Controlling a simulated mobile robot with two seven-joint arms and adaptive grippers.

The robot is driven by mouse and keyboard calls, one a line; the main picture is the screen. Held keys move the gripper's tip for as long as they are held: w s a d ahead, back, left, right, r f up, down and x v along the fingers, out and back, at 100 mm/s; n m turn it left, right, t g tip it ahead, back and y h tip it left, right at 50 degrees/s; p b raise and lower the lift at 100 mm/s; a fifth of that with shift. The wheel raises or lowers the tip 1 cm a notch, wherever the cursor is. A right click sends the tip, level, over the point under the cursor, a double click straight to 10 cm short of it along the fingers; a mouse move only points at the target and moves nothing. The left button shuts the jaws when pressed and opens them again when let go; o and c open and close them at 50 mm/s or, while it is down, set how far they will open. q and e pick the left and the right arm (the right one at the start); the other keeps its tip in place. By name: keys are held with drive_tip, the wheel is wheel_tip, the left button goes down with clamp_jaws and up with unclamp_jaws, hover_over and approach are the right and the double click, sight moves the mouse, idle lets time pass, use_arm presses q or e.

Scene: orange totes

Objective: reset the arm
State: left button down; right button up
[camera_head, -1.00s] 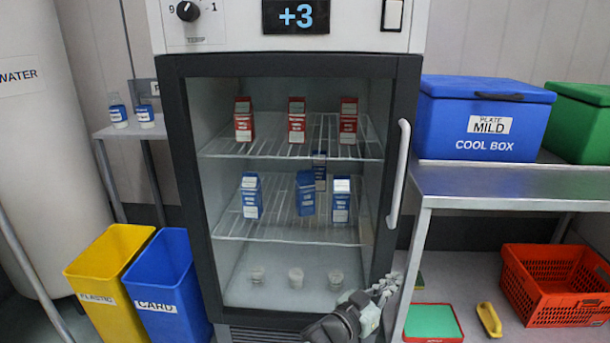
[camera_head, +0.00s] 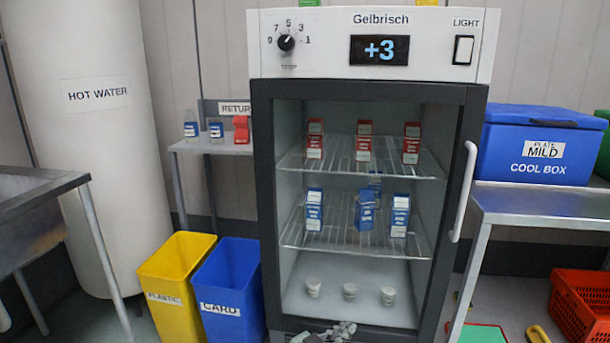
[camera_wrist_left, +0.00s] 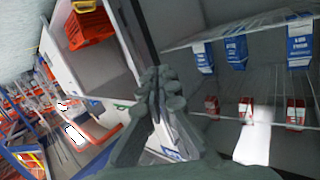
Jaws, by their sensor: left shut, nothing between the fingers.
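My left gripper (camera_head: 338,331) shows only in part at the bottom edge of the head view, low in front of the fridge (camera_head: 262,190). In the left wrist view its grey fingers (camera_wrist_left: 160,84) are together with nothing between them. In that tilted view they lie in front of the fridge's edge, with blue cartons (camera_wrist_left: 236,50) and red cartons (camera_wrist_left: 245,110) to the right. I cannot tell whether the gripper touches the fridge. Most of my left arm is out of the head view. My right gripper is not in view.
The fridge has a long handle (camera_head: 463,190) on its right. A yellow bin (camera_head: 175,270) and a blue bin (camera_head: 228,282) stand at its left. A metal table with a blue cool box (camera_head: 538,145) is at the right, with a red crate (camera_head: 582,305) below.

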use_arm(q)
drive_tip(key=w+a+f+y, duration=0.1)
drive_tip(key=a+f+y, duration=0.2)
drive_tip(key=a, duration=1.5)
drive_tip(key=w+a+f+y, duration=0.1)
drive_tip(key=a+f+y, duration=0.2)
drive_tip(key=a, duration=1.5)
drive_tip(key=s+a+f+n+g+y, duration=0.1)
drive_tip(key=s+a+f+n+y, duration=0.3)
drive_tip(key=s, duration=0.3)
drive_tip(key=s+a+f+n+y, duration=0.1)
drive_tip(key=s+a+f+y, duration=0.2)
drive_tip(key=s+a, duration=0.35)
drive_tip(key=s+a+r+n+g+y, duration=0.1)
drive_tip(key=s+a+g+y, duration=0.2)
drive_tip(key=s, duration=0.8)
drive_tip(key=s+a+r+n+g+y, duration=0.1)
drive_tip(key=s+a+g, duration=0.2)
drive_tip(key=s+a, duration=0.55)
drive_tip(key=s+d+f+n+h, duration=0.1)
drive_tip(key=s+d+f+h, duration=0.1)
drive_tip(key=d, duration=0.8)
drive_tip(key=s+d+f+n+g+h, duration=0.1)
drive_tip(key=s+d+f+h, duration=0.1)
drive_tip(key=d, duration=0.9)
wheel_tip(320, 180, down, 2)
drive_tip(key=shift+s+f, duration=0.1)
drive_tip(key=shift+s, duration=0.6)
drive_tip(key=shift+d, duration=0.1)
